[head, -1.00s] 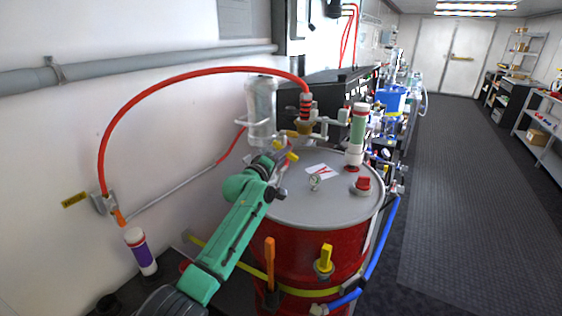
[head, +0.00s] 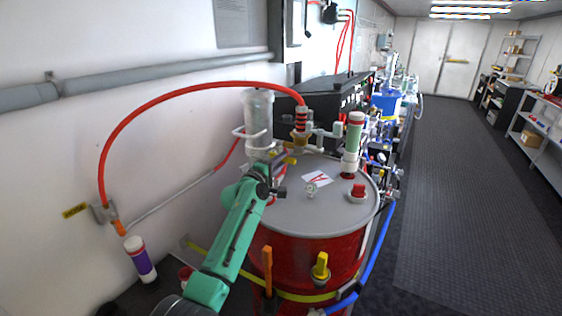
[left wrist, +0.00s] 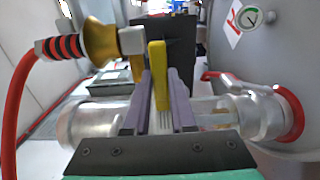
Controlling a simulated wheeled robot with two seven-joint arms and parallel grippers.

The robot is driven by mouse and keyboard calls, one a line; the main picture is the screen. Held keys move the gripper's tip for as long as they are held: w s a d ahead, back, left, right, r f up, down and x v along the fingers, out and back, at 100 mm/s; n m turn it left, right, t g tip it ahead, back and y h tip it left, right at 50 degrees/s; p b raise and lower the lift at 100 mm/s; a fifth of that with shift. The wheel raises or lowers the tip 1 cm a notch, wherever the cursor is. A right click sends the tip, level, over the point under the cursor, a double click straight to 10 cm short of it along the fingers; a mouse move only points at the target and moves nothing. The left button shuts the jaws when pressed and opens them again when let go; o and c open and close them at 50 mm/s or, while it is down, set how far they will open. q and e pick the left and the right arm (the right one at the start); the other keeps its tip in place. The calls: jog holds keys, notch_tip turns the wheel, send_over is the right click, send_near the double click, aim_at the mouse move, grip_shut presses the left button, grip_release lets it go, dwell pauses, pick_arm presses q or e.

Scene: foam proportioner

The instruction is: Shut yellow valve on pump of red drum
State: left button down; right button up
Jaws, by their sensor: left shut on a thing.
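The red drum (head: 300,255) with its grey lid stands below the middle of the head view. Its pump has a clear cylinder (head: 258,118) and brass and grey fittings above the lid. The yellow valve handle (left wrist: 160,72) stands between my gripper's fingers in the left wrist view, in front of the clear horizontal pipe. My left gripper (left wrist: 160,112) is shut on this handle. In the head view my left gripper (head: 280,165) is at the pump over the lid's left back, small and partly hidden. My right gripper is in neither view.
A red hose (head: 190,88) arches from the wall to the pump top. A green and white cylinder (head: 354,138) and a red cap (head: 358,192) stand on the lid. Orange (head: 267,262) and yellow (head: 320,268) handles stand at the drum's front. The floor at right is clear.

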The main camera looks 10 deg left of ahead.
pick_arm(q)
jog(key=shift+r, duration=0.1)
jog(key=c, duration=1)
grip_release()
jog(key=shift+a, duration=0.1)
jog(key=b+v, duration=0.2)
jog(key=v, duration=1.2)
jog(key=shift+s+b, duration=0.25)
jog(key=shift+b, duration=0.1)
